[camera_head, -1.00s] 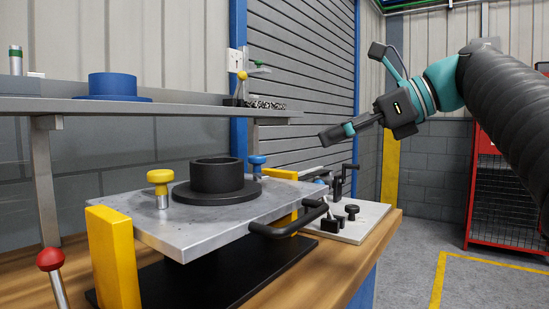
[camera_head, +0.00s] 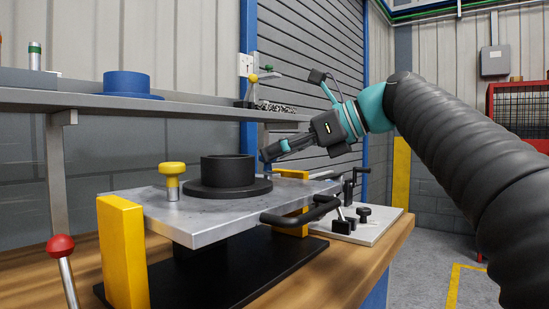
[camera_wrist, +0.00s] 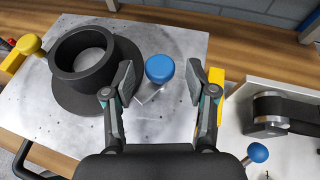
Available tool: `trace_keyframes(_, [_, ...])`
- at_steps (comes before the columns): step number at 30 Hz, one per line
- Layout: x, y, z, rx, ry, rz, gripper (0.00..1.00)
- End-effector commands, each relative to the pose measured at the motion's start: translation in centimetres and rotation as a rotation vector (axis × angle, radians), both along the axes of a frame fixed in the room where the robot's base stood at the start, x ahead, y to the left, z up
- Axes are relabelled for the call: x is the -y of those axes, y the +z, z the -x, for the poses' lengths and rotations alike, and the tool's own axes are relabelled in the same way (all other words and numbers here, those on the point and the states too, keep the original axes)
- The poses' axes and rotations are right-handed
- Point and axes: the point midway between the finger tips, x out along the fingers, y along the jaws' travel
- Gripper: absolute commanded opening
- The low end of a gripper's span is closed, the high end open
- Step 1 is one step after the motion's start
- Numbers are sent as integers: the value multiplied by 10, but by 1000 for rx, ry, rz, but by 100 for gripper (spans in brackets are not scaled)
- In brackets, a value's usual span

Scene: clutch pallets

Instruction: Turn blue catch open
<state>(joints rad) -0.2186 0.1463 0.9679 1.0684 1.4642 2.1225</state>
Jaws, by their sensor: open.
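The blue catch shows in the wrist view as a round blue knob (camera_wrist: 160,69) on a metal stem, standing on the grey metal plate (camera_wrist: 186,39). My gripper (camera_wrist: 161,84) is open, with one finger on each side of the blue knob and no clear contact. In the head view my gripper (camera_head: 268,154) hides the blue knob and hangs over the plate's right part (camera_head: 200,222). A yellow knob (camera_head: 172,170) stands at the plate's left. A black ring (camera_head: 228,171) sits on the plate between the knobs.
Yellow supports (camera_head: 122,255) stand under the plate. A black handle (camera_head: 300,212) juts from its front edge. A light board (camera_head: 375,226) with black clamps lies to the right, with another blue knob (camera_wrist: 257,152). A shelf (camera_head: 180,107) runs behind, above the plate.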

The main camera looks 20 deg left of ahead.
Motion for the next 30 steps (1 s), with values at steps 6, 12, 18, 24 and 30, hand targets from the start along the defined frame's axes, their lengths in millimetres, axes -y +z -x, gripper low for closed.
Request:
trace_keyframes(6, [-11, -5, -1, 0, 0, 0, 57])
trace_keyframes(12, [-12, -5, -2, 0, 0, 0, 57])
trace_keyframes(18, [-12, -5, -1, 0, 0, 0, 22])
trace_keyframes(24, [-12, -5, -1, 0, 1, 0, 0])
trace_keyframes(30, [-12, -1, -2, -2, 32, 1, 0])
